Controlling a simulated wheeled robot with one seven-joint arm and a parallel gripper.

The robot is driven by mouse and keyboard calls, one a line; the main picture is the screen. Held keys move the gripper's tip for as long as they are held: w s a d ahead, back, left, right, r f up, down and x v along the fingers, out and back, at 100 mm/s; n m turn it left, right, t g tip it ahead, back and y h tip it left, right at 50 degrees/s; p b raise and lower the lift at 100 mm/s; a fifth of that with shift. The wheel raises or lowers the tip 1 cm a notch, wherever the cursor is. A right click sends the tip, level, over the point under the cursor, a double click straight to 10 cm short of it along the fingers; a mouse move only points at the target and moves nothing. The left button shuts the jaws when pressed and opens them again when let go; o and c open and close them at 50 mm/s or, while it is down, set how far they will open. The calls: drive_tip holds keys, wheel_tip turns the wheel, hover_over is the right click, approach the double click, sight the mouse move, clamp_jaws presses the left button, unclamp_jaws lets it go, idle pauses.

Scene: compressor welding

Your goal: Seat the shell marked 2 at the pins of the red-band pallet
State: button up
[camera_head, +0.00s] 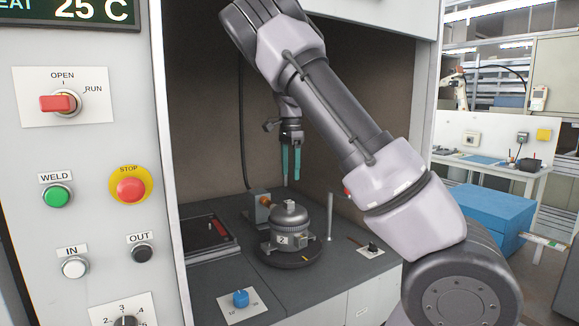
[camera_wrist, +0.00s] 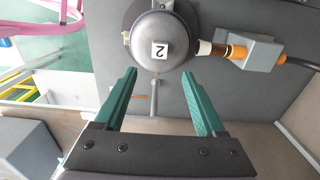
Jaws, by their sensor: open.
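The shell marked 2 (camera_head: 290,216) is a grey domed body with a white label. It stands upright on a dark round base (camera_head: 288,257) inside the booth. In the wrist view the shell (camera_wrist: 165,25) shows from above, beyond the fingertips. My gripper (camera_head: 291,180) points down above the shell, its teal fingers apart and empty. In the wrist view the gripper (camera_wrist: 160,74) has clear space between its fingers. A dark tray-like piece (camera_head: 206,240) with a red part lies left of the shell; I cannot tell whether it is the red-band pallet. No pins are clearly visible.
A thin upright post (camera_head: 330,216) is to the right. A blue knob (camera_head: 240,298) is at the front. The control panel (camera_head: 90,150) borders the booth's left.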

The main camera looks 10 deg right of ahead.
sight(290, 201)
wheel_tip(290, 201, down, 10)
drive_tip(key=shift+f, duration=0.1)
idle(0.4)
clamp_jaws()
idle(1.2)
idle(0.4)
idle(1.2)
